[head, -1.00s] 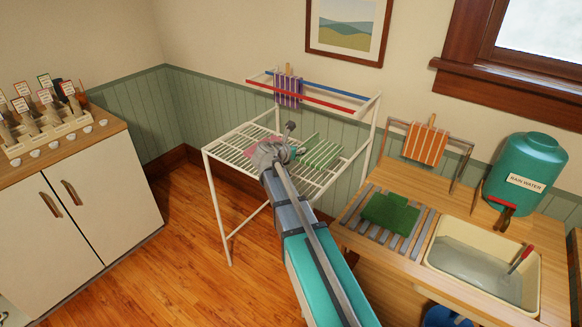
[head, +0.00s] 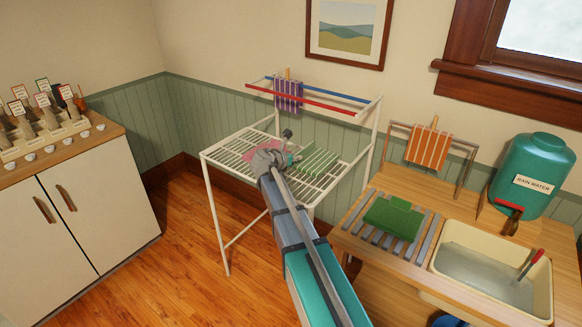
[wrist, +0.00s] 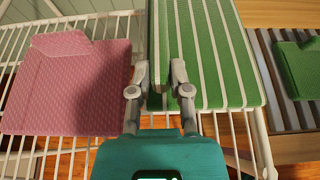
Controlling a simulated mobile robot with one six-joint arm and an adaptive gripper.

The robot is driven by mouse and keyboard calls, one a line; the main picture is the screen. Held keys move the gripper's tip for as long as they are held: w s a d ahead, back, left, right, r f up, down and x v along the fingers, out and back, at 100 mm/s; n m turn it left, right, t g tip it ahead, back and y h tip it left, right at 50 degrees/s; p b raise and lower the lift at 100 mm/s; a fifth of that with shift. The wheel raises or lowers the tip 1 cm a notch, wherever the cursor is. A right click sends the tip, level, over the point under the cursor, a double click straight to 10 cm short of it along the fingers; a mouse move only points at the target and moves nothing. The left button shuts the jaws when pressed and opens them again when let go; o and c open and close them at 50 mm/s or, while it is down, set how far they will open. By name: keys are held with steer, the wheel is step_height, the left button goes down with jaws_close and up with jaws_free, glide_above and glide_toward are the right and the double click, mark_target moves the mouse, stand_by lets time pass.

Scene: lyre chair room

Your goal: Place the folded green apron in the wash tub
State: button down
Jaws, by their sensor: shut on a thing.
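A solid green folded cloth with a small tab (head: 394,217), looking like the folded green apron, lies flat on the slatted board left of the wash tub (head: 446,267). It also shows at the right edge of the wrist view (wrist: 300,70). The cream tub holds greyish water. My gripper (wrist: 160,88) is at the drying rack, shut on the near left edge of a green-and-white striped folded cloth (wrist: 215,50). In the head view this cloth (head: 318,160) is at the rack's shelf; whether it touches the bars is unclear. My wrist partly hides the fingers there.
A pink folded cloth (wrist: 70,88) lies on the white rack (head: 222,157) left of my gripper. A purple striped cloth (head: 288,95) hangs above. An orange striped cloth (head: 430,150) hangs behind the slatted board (head: 372,236). A rain water barrel (head: 528,175) stands behind the tub.

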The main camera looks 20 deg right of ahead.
mark_target(294, 165)
steer(key=shift+f, duration=0.1)
steer(key=shift+w+f+b, duration=0.4)
steer(key=shift+f+b, duration=0.1)
steer(key=shift+b, duration=0.1)
steer(key=shift+f+b, duration=1.4)
steer(key=shift+f, duration=0.05)
steer(key=c, duration=0.6)
jaws_free()
steer(key=p+v, duration=0.4)
steer(key=v, duration=0.6)
steer(key=shift+s+r, duration=0.1)
steer(key=shift+r, duration=0.2)
steer(key=shift+p+v, duration=0.3)
steer(key=shift+v, duration=0.55)
